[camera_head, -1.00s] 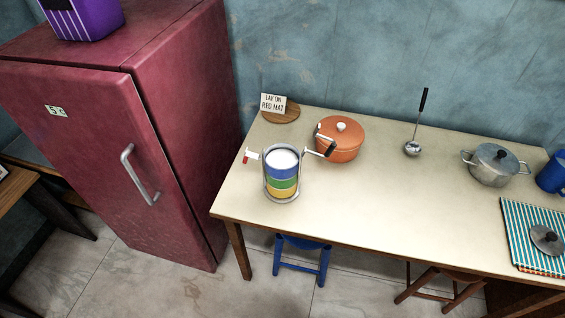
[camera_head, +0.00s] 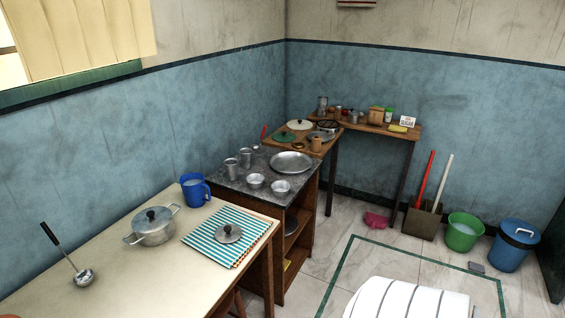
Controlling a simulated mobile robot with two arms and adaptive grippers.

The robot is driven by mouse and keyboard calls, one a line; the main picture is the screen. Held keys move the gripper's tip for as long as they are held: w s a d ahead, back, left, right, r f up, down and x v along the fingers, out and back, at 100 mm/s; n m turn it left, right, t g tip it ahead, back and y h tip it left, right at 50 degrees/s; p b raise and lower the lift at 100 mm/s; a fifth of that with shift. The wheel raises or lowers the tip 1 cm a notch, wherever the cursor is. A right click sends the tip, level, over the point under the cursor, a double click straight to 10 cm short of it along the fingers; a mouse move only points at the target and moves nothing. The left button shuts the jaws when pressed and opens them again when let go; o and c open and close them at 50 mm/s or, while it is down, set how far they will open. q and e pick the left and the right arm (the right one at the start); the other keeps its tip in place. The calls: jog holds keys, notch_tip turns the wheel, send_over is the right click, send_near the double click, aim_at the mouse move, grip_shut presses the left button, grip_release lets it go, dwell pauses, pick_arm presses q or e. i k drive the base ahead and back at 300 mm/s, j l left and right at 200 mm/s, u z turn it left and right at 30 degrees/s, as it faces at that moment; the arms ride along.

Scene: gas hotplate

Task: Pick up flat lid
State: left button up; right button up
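A grey lid (camera_head: 228,233) with a dark knob lies on the teal-and-white striped cloth (camera_head: 212,248) at the right end of the cream table (camera_head: 125,285). A metal pot (camera_head: 152,232) with its own grey lid (camera_head: 152,215) stands to its left. On the far corner shelf there are also a green lid (camera_head: 284,137) and a pale lid (camera_head: 299,125). I cannot tell for certain which one is called the flat lid. Neither of my grippers is in view.
A blue jug (camera_head: 195,190) and a ladle (camera_head: 83,277) are on the table. A dark-topped cabinet (camera_head: 228,182) holds metal cups, bowls and a round tray (camera_head: 291,162). A white striped rounded thing (camera_head: 410,302) fills the bottom right. Green (camera_head: 462,234) and blue (camera_head: 513,246) buckets stand on the floor.

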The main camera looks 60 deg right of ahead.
aim_at(227, 233)
jog(key=z, duration=1.4)
jog(key=i+l+u, duration=0.15)
jog(key=i+l, duration=0.15)
jog(key=l, duration=0.1)
